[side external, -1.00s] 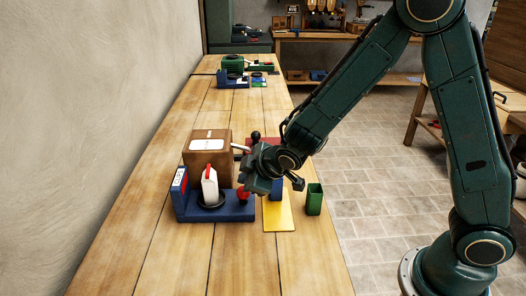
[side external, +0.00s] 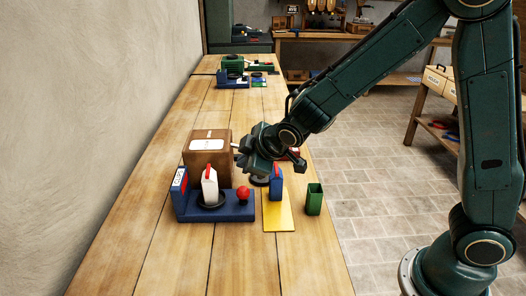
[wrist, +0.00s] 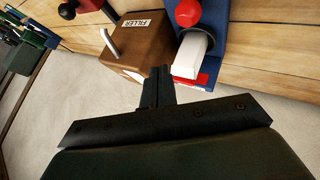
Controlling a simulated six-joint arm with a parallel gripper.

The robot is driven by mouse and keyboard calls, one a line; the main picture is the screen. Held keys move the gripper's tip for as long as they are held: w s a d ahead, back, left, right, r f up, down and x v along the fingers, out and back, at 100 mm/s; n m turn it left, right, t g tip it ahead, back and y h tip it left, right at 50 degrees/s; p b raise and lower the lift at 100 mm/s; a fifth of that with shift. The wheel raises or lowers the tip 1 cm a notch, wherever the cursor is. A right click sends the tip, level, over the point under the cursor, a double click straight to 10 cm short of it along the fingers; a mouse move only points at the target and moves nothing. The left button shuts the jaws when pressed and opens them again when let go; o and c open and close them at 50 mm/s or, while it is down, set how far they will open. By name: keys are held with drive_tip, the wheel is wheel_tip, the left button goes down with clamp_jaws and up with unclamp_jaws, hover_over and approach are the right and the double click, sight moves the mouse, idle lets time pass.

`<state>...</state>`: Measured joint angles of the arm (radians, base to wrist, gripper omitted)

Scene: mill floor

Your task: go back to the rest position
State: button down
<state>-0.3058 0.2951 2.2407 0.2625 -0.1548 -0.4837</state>
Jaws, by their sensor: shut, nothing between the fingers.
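My gripper (side external: 241,158) is shut and empty, held above the table beside the brown filler box (side external: 207,158). In the wrist view the closed fingers (wrist: 157,75) overlap the front of that box (wrist: 150,42), whose label reads FILLER. A white carton with a red top (side external: 210,188) stands on the black pan of a blue scale (side external: 240,212). A red knob (side external: 243,193) is on the scale's right part, apart from my gripper. The knob also shows in the wrist view (wrist: 188,12).
A blue carton (side external: 277,184) stands on a yellow mat (side external: 280,218), with a green cup (side external: 314,200) to its right. A dark round object (side external: 260,181) lies partly hidden below my gripper. The wooden table (side external: 170,265) is clear at the front. A plaster wall (side external: 90,110) borders the left.

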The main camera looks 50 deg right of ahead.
drive_tip(key=shift+s+r, duration=0.1)
idle(0.5)
drive_tip(key=s+d+r+m+g, duration=0.2)
drive_tip(key=s+d+r+m, duration=0.35)
drive_tip(key=s+r, duration=0.55)
drive_tip(key=s+d+m+g, duration=0.1)
drive_tip(key=s+d+m, duration=0.1)
drive_tip(key=s, duration=1.6)
drive_tip(key=shift+r+m+g, duration=0.3)
drive_tip(key=shift+r+m, duration=0.1)
drive_tip(key=shift+m, duration=0.05)
